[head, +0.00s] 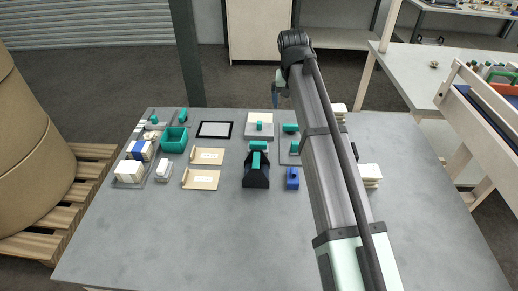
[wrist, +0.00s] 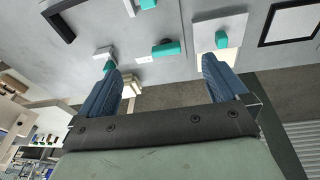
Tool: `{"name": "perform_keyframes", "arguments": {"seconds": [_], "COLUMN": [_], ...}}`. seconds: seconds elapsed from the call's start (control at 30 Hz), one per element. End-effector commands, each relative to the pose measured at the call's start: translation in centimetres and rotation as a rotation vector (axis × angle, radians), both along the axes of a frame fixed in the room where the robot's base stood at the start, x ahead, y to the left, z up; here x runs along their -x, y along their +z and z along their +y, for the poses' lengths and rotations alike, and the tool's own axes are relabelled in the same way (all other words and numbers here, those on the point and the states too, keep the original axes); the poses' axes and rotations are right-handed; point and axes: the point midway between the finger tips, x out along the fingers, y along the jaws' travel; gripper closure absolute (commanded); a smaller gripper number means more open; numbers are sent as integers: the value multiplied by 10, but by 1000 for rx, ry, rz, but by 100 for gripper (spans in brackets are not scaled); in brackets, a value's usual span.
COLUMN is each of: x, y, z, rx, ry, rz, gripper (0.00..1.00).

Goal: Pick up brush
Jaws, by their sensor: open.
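I cannot tell for certain which item is the brush. In the wrist view a small teal-and-white piece (wrist: 104,56) lies beyond the left fingertip, which partly covers it. A teal rounded piece (wrist: 166,48) lies beyond the gap between the fingers; it also shows in the head view (head: 290,128). A teal piece on a white block (wrist: 221,40) lies beyond the right finger. My gripper (wrist: 160,64) has its blue fingers wide apart with nothing between them. In the head view my gripper (head: 279,97) hangs over the table's far edge, and my arm hides part of the table.
The grey table (head: 180,240) is bare in front. A black holder with a teal top (head: 256,178), a blue block (head: 292,178), two tan boards (head: 201,180) and a teal bin (head: 174,140) stand around the middle and left. White stacks (head: 370,172) lie right of my arm.

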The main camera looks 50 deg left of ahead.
Motion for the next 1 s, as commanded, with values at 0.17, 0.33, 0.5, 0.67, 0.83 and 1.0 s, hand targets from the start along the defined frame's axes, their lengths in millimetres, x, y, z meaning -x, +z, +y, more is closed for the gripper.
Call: {"name": "perform_keyframes", "arguments": {"seconds": [0.17, 0.33, 0.5, 0.67, 0.83, 1.0], "x": [62, 90, 94, 94, 93, 93], "y": [-18, -26, -44, -72, -97, -110], "z": [45, 58, 58, 58, 58, 58], "rx": [55, 85, 90, 90, 89, 88], "ry": [48, 67, 69, 69, 69, 69], "rz": [143, 202, 211, 210, 209, 209], "gripper": [0, 0, 0, 0, 0, 0]}}
